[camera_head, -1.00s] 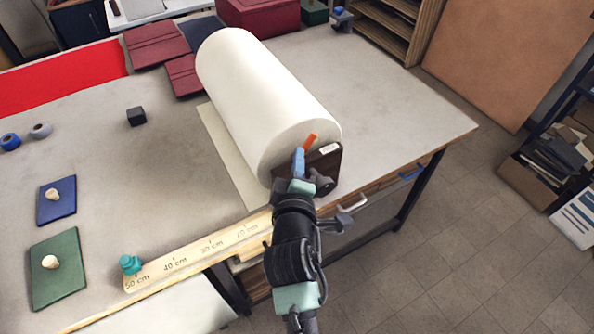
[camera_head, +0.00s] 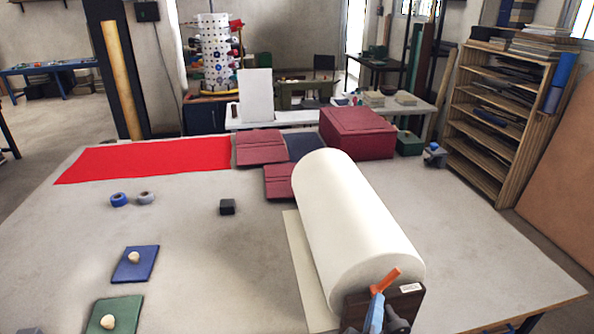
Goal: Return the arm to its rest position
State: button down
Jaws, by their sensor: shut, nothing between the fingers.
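My gripper and arm do not show in the head view now. The white roll (camera_head: 352,215) lies on the large grey table (camera_head: 200,270), with a dark end block (camera_head: 408,304) at its near end. An orange piece (camera_head: 386,284) and a blue piece (camera_head: 374,314) stand at that block, near the bottom edge. A grey knob-like part (camera_head: 397,323) is cut off below. Whether my arm is at its rest position cannot be seen.
A green pad (camera_head: 128,309) and a blue pad (camera_head: 129,271) each carry a pale knob. A black block (camera_head: 227,206), tape rolls (camera_head: 120,199), red cloth (camera_head: 150,157) and a dark red box (camera_head: 357,132) lie farther back. Shelves (camera_head: 490,120) stand at the right.

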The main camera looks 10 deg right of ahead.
jog(key=w+a+r+m+t+y+b, duration=0.15)
jog(key=a+r+t, duration=0.3)
jog(key=r, duration=0.75)
jog(key=w+a+r+m+t+y+b, duration=0.1)
jog(key=a+r+m+t+b, duration=0.3)
jog(key=r, duration=0.9)
jog(key=s+a+r+m+t+y, duration=0.1)
jog(key=s+a+r, duration=0.2)
jog(key=r, duration=0.3)
jog(key=s+a+r+t+y, duration=0.2)
jog(key=s+a+r, duration=0.1)
jog(key=r, duration=0.3)
jog(key=s+a+r+m+t+y, duration=0.1)
jog(key=s+a+r+t+y, duration=0.1)
jog(key=s+a+r, duration=0.2)
notch_tip(320, 180, up, 2)
jog(key=shift+s+r+m, duration=0.2)
jog(key=shift+s+m, duration=0.15)
jog(key=shift+s, duration=0.5)
jog(key=shift+a, duration=0.1)
